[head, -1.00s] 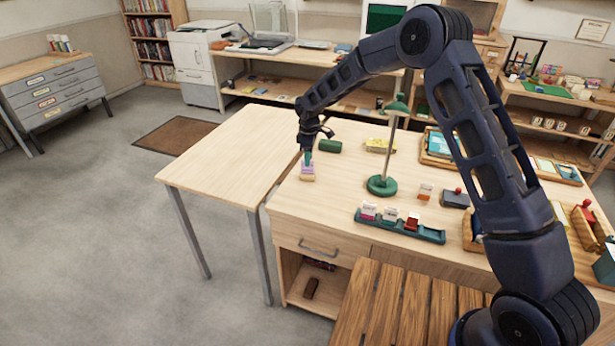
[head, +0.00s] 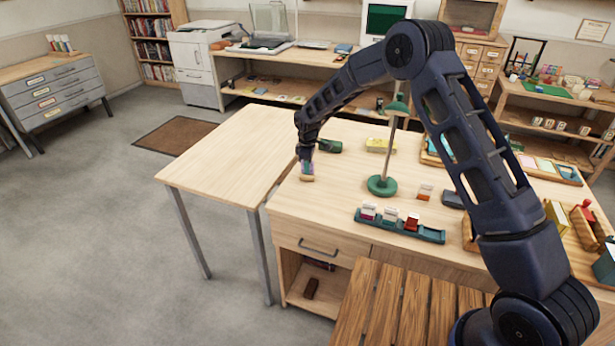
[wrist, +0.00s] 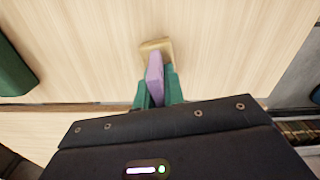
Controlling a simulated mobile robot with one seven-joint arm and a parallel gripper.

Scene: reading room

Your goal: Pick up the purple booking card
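The purple booking card (wrist: 155,73) stands upright in a small tan wooden holder (wrist: 156,46) in the wrist view. My gripper (wrist: 158,92) has its two green fingers on either side of the card, very close to its faces. Whether both fingers press on it is not clear. In the head view my gripper (head: 307,160) is low over the left part of the desk, pointing down. The holder (head: 307,178) shows just below it, and the card is mostly hidden by the fingers there.
A green cylinder (head: 330,146) lies just behind and right of my gripper. A green desk lamp (head: 382,186) stands to the right. A teal rack (head: 428,234) with several cards is at the desk's front. The side table (head: 225,160) at left is bare.

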